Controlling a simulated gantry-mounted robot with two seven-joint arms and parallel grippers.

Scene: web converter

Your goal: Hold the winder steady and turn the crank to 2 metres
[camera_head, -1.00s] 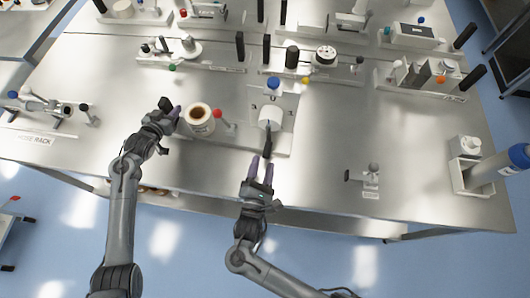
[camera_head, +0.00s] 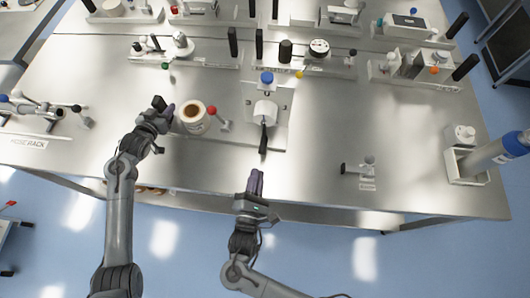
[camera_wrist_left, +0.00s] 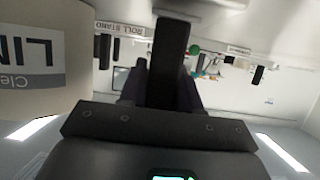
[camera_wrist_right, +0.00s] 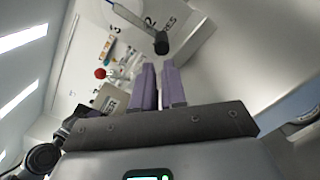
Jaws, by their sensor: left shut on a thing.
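The winder has a metal back plate (camera_head: 284,100), a white drum (camera_head: 265,112) and a blue knob (camera_head: 267,77) on top. Its crank ends in a black grip (camera_head: 264,140), hanging down in front of the drum. The crank grip also shows in the right wrist view (camera_wrist_right: 161,43), beyond my fingertips, with a "2 METRES" marking behind. My left gripper (camera_head: 165,112) is shut on a black upright handle (camera_wrist_left: 168,60) left of the white labelled roll (camera_head: 193,120). My right gripper (camera_head: 256,182) is empty below the crank grip, its fingers slightly apart, not touching it.
A red-knobbed lever (camera_head: 212,111) stands between roll and drum. A small black-handled fitting (camera_head: 358,169) lies to the right on the bare bench. A bottle in a holder (camera_head: 500,150) is at the right edge. Several devices line the back.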

